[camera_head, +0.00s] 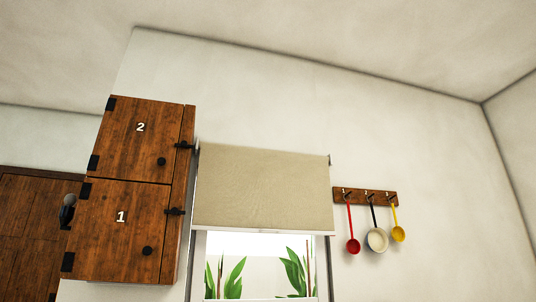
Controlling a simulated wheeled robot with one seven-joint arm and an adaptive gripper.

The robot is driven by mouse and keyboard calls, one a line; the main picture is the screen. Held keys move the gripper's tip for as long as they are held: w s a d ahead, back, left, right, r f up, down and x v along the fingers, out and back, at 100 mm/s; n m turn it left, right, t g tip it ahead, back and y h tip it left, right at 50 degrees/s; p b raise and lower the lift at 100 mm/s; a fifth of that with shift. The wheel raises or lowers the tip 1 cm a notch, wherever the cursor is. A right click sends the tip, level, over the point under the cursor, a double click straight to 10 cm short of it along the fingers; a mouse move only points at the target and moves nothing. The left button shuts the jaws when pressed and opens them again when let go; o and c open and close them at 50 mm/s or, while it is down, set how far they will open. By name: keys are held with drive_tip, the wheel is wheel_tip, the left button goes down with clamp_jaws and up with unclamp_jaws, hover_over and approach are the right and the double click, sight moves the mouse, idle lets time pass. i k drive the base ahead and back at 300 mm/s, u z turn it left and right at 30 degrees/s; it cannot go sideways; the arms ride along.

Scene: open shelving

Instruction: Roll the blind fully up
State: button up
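A beige roller blind (264,188) hangs over the upper part of a window in the head camera view. Its lower edge lies across the window, and the pane (262,262) shows bright below it, with green plants behind. A small dark bracket is at the blind's top right corner. I cannot make out a cord or chain clearly. My gripper is not in view.
A wooden cabinet with doors marked 2 (140,128) and 1 (120,217) stands left of the blind, close to its edge. A wooden hook rack (365,196) with hanging ladles is on the wall to the right.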

sight(193, 227)
drive_tip(key=u, duration=0.75)
drive_tip(key=k, duration=0.95)
drive_tip(key=u, duration=1.2)
drive_tip(key=i, duration=1.8)
drive_tip(key=z, duration=1.7)
drive_tip(key=i, duration=0.8)
drive_tip(key=z, duration=0.85)
